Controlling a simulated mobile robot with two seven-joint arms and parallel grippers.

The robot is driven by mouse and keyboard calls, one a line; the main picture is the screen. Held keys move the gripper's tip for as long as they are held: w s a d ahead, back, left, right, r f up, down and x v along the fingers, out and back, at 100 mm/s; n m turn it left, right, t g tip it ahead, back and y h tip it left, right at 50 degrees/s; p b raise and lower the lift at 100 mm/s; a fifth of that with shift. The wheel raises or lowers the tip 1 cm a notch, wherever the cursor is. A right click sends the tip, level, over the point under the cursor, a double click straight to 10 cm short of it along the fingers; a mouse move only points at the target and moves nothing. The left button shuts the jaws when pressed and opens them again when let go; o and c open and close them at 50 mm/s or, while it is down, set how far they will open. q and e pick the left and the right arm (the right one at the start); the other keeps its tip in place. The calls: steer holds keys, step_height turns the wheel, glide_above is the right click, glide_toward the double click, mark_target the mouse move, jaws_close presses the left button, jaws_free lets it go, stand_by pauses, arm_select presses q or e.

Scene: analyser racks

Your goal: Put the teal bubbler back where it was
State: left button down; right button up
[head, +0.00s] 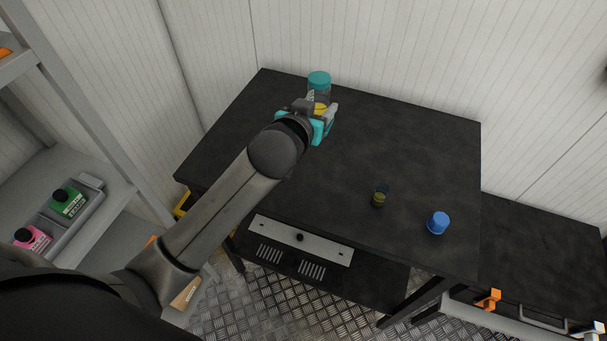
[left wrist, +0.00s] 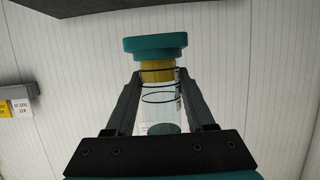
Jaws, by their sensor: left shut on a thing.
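The teal bubbler (head: 319,80) is a clear glass jar with teal ends and yellow liquid. In the head view it is over the far left part of the black table (head: 400,140). My left gripper (head: 319,112) is shut on it, and partly hides its lower part. In the left wrist view the bubbler (left wrist: 158,100) sits between the two fingers, with the yellow liquid near its wide teal end. That end looks apart from the dark surface at the top of this view. My right gripper is not in view.
A small dark vial with olive contents (head: 379,199) and a blue cap-like object (head: 438,223) stand towards the table's front right. A shelf (head: 107,232) at left bears a grey tray with green and pink bottles. The table's middle is clear; a pale wall rises behind.

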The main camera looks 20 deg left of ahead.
arm_select(q)
steer(key=shift+d+f+b, duration=0.15)
steer(key=shift+f+b, duration=2.75)
steer(key=shift+f, duration=6.85)
steer(key=shift+f, duration=0.3)
steer(key=shift+c, duration=1.3)
jaws_free()
steer(key=shift+r, duration=0.15)
steer(key=shift+s+r, duration=0.15)
steer(key=shift+s, duration=0.05)
steer(key=p+v, duration=0.2)
steer(key=v, duration=0.9)
steer(key=shift+s+r, duration=0.1)
steer(key=shift+s, duration=0.25)
